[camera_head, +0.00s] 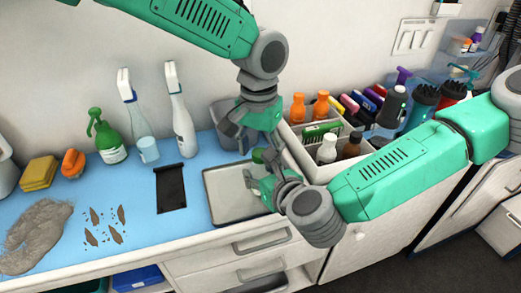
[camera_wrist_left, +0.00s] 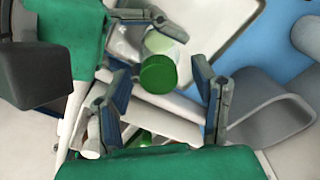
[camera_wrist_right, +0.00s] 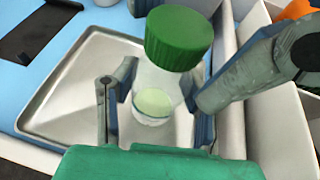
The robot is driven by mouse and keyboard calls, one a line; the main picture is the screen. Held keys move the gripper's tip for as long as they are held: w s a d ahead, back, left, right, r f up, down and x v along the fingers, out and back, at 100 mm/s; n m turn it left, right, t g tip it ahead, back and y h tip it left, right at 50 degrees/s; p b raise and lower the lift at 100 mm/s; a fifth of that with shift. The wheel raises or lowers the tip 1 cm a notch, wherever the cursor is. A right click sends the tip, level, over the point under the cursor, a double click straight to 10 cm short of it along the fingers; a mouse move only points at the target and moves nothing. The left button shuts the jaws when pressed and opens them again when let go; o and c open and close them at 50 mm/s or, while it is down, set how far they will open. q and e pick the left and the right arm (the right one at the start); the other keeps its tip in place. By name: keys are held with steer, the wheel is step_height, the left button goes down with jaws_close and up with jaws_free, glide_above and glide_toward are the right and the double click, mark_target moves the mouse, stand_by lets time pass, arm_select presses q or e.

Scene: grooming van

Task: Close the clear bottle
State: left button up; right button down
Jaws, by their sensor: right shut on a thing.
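The clear bottle (camera_wrist_right: 152,103), with pale green contents, stands over the metal tray (camera_head: 216,209). My right gripper (camera_head: 258,182) is shut around its body; its fingers also show on both sides of the bottle in the right wrist view (camera_wrist_right: 158,100). A green cap (camera_wrist_right: 178,40) is at the bottle's top; it also shows in the left wrist view (camera_wrist_left: 158,74). How tightly it sits is unclear. My left gripper (camera_head: 256,145) is above, pointing down, open, with its fingers (camera_wrist_left: 163,80) either side of the cap and gaps visible.
A white organizer (camera_head: 316,171) with several bottles stands close on the right. A grey bin (camera_head: 221,117) is behind the tray. Blue mat between is partly clear.

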arm_select(q)
step_height(320, 180, up, 12)
stand_by(0.6)
steer(key=shift+f, duration=0.1)
arm_select(e)
steer(key=c, duration=0.9)
jaws_free()
steer(key=shift+o, duration=0.2)
